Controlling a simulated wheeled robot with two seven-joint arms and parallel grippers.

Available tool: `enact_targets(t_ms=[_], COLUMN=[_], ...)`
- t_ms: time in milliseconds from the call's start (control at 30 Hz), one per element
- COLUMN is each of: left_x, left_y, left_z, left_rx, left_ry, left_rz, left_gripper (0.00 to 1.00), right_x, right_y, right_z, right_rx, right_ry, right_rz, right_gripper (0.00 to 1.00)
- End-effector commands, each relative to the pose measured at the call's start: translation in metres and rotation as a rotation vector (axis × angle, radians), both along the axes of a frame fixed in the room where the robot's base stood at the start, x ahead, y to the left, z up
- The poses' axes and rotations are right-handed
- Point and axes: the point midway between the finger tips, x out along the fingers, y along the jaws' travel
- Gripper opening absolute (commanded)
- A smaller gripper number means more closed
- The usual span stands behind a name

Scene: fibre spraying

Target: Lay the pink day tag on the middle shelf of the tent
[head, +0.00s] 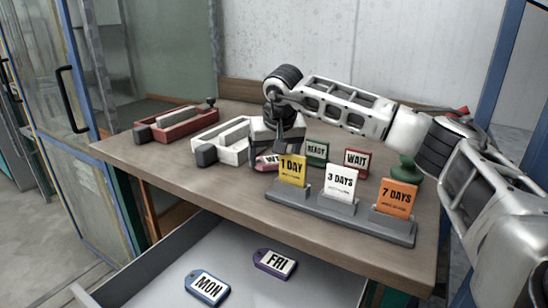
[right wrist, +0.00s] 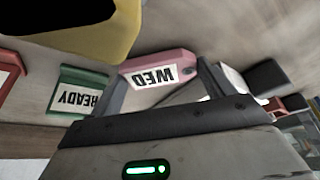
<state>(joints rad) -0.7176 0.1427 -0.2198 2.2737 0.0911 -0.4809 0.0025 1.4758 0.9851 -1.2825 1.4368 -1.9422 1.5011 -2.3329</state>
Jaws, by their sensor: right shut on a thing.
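The pink day tag, lettered WED, shows in the right wrist view (right wrist: 158,64) between the two fingers of my right gripper (right wrist: 160,85). In the head view the pink tag (head: 266,163) is partly hidden behind the yellow 1 DAY card. My right gripper (head: 272,150) is shut on the tag, low over the wooden table (head: 170,160). I cannot tell whether the tag touches the table. My left gripper is not in view. No tent shelf can be made out; a blue-framed glazed door (head: 75,100) with a black handle stands at the left.
A grey holder (head: 340,212) with 1 DAY, 3 DAYS and 7 DAYS cards stands at the table's front right. READY (head: 317,152) and WAIT (head: 356,160) signs stand behind. Red (head: 172,122) and white (head: 222,140) trays lie left. An open drawer (head: 300,285) holds MON (head: 207,287) and FRI (head: 274,263) tags.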

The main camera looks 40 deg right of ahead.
Motion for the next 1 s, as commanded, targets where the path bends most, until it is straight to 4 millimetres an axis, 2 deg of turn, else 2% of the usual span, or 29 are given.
enact_targets(t_ms=[367, 400, 467, 767, 1000], left_x=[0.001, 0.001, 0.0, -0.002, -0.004], left_y=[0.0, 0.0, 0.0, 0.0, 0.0], left_z=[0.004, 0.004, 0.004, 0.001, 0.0], left_rx=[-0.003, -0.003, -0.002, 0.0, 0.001], left_ry=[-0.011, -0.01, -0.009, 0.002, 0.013], left_rz=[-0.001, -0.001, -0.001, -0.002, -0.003], left_gripper=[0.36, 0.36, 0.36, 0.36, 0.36], right_x=[0.0, 0.0, 0.0, -0.001, -0.014], right_y=[0.0, 0.0, 0.0, 0.0, 0.006], right_z=[-0.006, -0.006, -0.006, 0.001, 0.038], right_rx=[0.001, 0.0, 0.001, 0.001, 0.002], right_ry=[0.0, -0.001, -0.002, -0.004, -0.005], right_rz=[-0.002, -0.002, -0.001, -0.001, -0.001], right_gripper=[0.59, 0.86, 1.0, 1.0, 1.0])
